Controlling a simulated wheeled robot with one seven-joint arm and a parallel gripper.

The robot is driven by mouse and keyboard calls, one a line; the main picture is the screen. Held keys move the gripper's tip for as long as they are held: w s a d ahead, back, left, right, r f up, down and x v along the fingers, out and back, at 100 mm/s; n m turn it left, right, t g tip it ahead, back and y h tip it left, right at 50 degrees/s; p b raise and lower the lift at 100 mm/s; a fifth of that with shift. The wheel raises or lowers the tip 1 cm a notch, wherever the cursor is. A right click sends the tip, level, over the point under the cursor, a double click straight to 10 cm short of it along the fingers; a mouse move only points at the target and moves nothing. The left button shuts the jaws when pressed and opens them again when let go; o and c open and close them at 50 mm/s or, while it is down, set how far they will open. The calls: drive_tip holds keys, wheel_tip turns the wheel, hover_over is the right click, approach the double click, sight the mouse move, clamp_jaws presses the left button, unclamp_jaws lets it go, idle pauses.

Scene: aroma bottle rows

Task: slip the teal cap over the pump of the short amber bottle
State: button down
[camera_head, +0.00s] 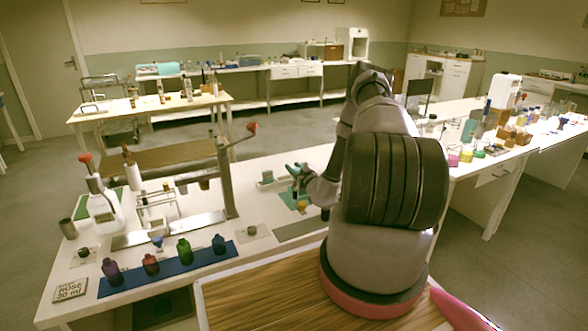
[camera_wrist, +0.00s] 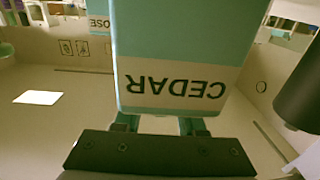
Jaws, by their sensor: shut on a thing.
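My gripper (camera_head: 298,170) is over the middle of the white bench in the head view. In the wrist view my gripper (camera_wrist: 160,126) is shut on a teal box-like piece (camera_wrist: 180,45). Its white band reads CEDAR upside down. I cannot tell whether this piece is the teal cap.
A blue mat (camera_head: 215,254) holds a row of purple, red, green and blue bottles at the front left. A metal post (camera_head: 226,180) with a beam and a white spray bottle (camera_head: 104,208) stand left of my gripper.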

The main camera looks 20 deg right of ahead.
drive_tip(key=shift+s+f, duration=0.1)
drive_tip(key=shift+f, duration=0.65)
idle(1.0)
unclamp_jaws()
idle(0.4)
drive_tip(key=shift+r, duration=3.6)
